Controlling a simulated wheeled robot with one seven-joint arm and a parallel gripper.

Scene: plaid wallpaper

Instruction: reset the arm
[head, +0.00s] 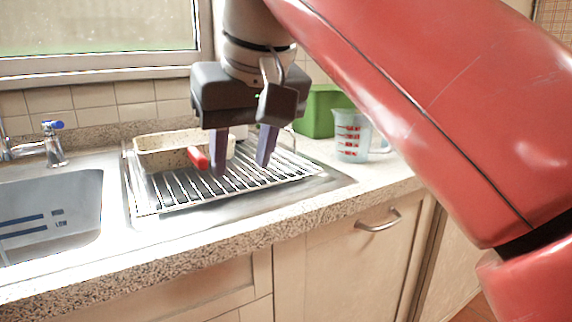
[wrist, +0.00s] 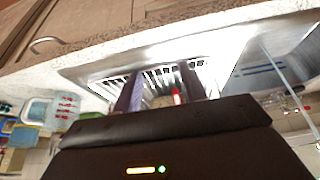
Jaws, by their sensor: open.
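My gripper (head: 241,168) hangs from my red arm above the wire drying rack beside the sink, fingers pointing down. Its two dark fingers are apart with nothing held between them. The fingers also show in the wrist view (wrist: 158,95), over the rack. A speckled, cream-coloured pan (head: 165,152) with a red handle tip (head: 198,158) lies on the rack behind and to the left of the fingers. The gripper partly hides the things behind it.
The wire rack (head: 180,197) covers the drainboard, with the sink basin (head: 50,212) to the left. A measuring cup (head: 352,136) with red marks and a green container (head: 318,112) stand right of the rack. A tap (head: 52,145) rises behind the basin. Cabinets are below.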

